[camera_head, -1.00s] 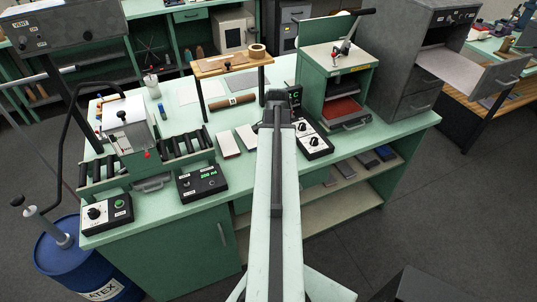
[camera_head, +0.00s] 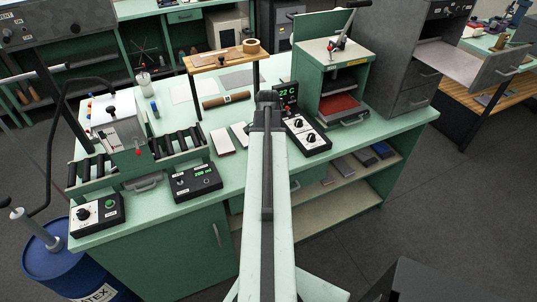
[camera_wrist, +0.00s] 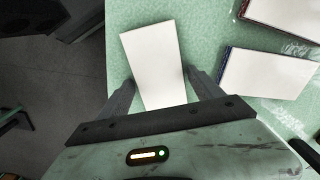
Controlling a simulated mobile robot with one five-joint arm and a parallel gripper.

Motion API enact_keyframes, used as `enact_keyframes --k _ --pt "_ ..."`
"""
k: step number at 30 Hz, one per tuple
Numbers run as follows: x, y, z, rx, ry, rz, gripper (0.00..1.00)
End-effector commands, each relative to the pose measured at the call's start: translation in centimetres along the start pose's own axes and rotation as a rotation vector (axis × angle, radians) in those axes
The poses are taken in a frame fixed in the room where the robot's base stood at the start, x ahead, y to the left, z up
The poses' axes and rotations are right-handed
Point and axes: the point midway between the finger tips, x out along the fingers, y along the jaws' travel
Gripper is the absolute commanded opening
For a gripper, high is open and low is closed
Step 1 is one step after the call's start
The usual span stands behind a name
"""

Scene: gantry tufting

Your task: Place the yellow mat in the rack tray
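A pale cream-white mat (camera_wrist: 152,60) lies between the two fingers of my gripper (camera_wrist: 162,82) in the wrist view. The fingers sit close along its two long edges, and I cannot tell whether they press on it. Its colour does not read clearly as yellow. In the head view my gripper (camera_head: 267,98) is over the green bench, and my arm hides what is under it. Which thing is the rack tray is not clear; a grey cabinet at the right has a pulled-out tray (camera_head: 462,60).
Two more pale mats, one blue-edged (camera_wrist: 265,72) and one red-edged (camera_wrist: 285,16), lie right of my gripper in the wrist view. A control box (camera_head: 307,136), a green press (camera_head: 333,80) and a roller machine (camera_head: 120,128) stand on the bench.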

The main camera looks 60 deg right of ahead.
Motion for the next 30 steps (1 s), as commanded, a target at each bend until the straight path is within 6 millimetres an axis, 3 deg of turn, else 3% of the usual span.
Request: enact_keyframes --k 14,20,30 --pt "-1.0 0.1 -0.1 0.001 0.000 0.000 0.85" --pt "-4.3 0.1 -0.1 0.002 0.000 0.000 0.85" --pt "-11.6 0.1 -0.1 0.003 0.000 0.000 0.85"
